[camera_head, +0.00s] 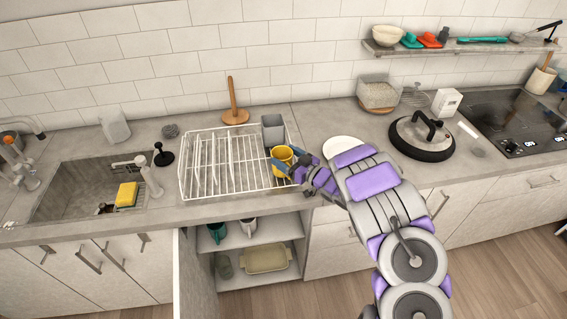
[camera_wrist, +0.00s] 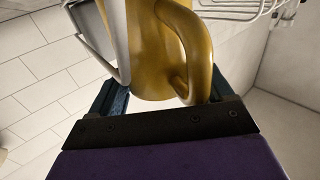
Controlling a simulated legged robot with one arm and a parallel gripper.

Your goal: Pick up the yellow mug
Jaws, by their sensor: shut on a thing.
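The yellow mug (camera_head: 283,156) is at the right end of the white wire rack (camera_head: 190,185) in the head view. In the wrist view the yellow mug (camera_wrist: 150,50) fills the upper middle, with its handle toward the right. My gripper (camera_head: 292,167) reaches in from the right and is shut on the mug. The blue fingers of my gripper (camera_wrist: 165,100) show on either side of the mug's lower part. The fingertips are hidden behind the mug. I cannot tell whether the mug touches the rack.
A grey cutlery holder (camera_head: 272,126) stands right behind the mug. A white plate (camera_head: 338,146) and a pan lid (camera_head: 422,138) lie to the right. An open cabinet (camera_head: 262,232) is below.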

